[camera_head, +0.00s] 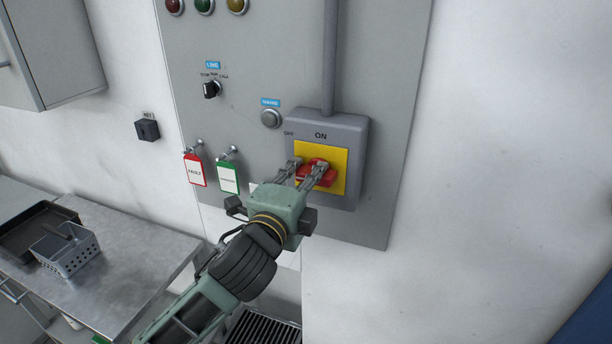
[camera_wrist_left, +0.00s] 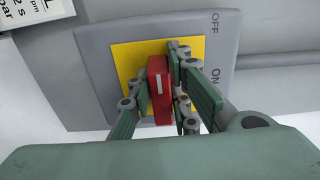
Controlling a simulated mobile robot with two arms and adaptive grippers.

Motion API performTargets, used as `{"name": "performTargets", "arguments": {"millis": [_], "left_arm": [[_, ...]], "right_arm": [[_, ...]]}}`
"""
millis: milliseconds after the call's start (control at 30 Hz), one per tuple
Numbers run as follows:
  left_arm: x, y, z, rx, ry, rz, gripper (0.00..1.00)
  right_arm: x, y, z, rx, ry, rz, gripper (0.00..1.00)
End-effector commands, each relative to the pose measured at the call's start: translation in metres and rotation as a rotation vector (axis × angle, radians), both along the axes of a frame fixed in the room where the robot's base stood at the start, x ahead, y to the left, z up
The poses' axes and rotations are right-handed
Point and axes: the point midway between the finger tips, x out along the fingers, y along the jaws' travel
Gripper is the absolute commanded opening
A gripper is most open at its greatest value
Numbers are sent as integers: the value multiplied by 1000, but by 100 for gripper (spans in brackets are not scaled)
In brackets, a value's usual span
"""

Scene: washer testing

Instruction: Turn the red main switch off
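The red main switch (camera_head: 327,178) sits on a yellow plate (camera_head: 338,158) on a grey box, with "ON" printed above and "OFF" up to the left. My left gripper (camera_head: 306,172) reaches it from the lower left and partly covers it. In the left wrist view the red switch handle (camera_wrist_left: 159,88) stands between the two fingers of my left gripper (camera_wrist_left: 160,95). The fingers lie close along both its sides with hardly any gap, and seem shut on it. A pale mark shows on the handle. My right gripper is not in view.
The grey panel carries a selector knob (camera_head: 211,89), a round button (camera_head: 271,118), a red tag (camera_head: 195,170) and a green tag (camera_head: 228,176). A conduit (camera_head: 329,60) runs up from the switch box. A metal table (camera_head: 140,262) stands at lower left. The wall right of the panel is bare.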

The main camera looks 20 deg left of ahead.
Motion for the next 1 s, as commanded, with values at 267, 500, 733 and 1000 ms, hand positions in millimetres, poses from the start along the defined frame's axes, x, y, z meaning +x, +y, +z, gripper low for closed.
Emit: {"name": "performTargets", "arguments": {"millis": [267, 500, 733, 1000], "left_arm": [[0, 0, -1, 1, 2, 0, 36], [-1, 0, 0, 1, 1, 0, 36], [-31, 1, -1, 3, 2, -1, 36], [-68, 2, -2, 1, 3, 0, 36]], "right_arm": [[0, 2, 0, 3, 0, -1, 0], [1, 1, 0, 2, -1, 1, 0], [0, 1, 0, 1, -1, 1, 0], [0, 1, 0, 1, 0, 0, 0]]}}
